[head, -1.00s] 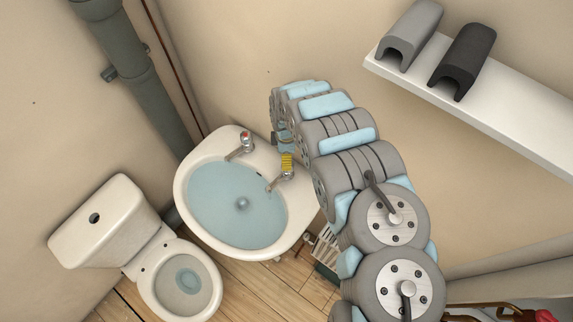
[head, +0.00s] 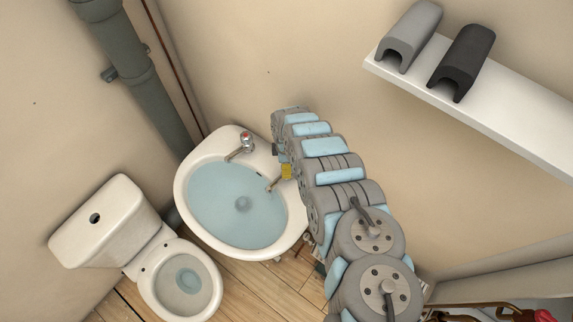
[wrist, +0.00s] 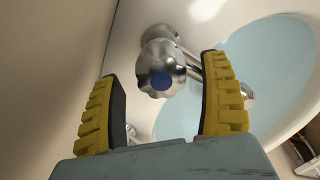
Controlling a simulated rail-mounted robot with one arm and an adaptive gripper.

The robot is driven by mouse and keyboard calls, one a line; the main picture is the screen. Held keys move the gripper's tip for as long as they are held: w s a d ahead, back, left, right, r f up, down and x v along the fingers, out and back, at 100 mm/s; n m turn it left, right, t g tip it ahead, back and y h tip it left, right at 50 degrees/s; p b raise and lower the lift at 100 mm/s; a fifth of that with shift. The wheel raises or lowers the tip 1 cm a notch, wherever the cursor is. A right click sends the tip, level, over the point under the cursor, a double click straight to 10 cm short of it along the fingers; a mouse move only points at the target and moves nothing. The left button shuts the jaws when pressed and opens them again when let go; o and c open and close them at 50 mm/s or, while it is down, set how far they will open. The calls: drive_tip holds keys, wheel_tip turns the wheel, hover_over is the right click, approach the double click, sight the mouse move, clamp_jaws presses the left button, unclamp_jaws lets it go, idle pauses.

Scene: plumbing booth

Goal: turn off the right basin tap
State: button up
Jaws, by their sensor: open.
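The right basin tap is chrome with a blue-capped, lobed handle (wrist: 160,75), seen in the wrist view just ahead of my fingertips. In the head view only its spout (head: 273,184) shows clearly; my gripper and arm hide the handle. My gripper (wrist: 160,70) is open, with one yellow-backed, dark-padded finger on each side of the handle in the picture. I cannot tell whether the handle is between the pads in depth; no contact is visible. My gripper (head: 287,172) also shows in the head view at the basin's right rear.
The white basin (head: 184,190) holds water (head: 225,205). The left tap (head: 245,141), with a red mark, stands at its rear left. A toilet (head: 120,215) is at lower left. Walls rise close behind the basin; a shelf (head: 480,105) is at upper right.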

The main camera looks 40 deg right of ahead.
drive_tip(key=shift+s+a+f, duration=0.15)
drive_tip(key=shift+f, duration=0.3)
drive_tip(key=shift+f, duration=0.1)
drive_tip(key=c, duration=1.2)
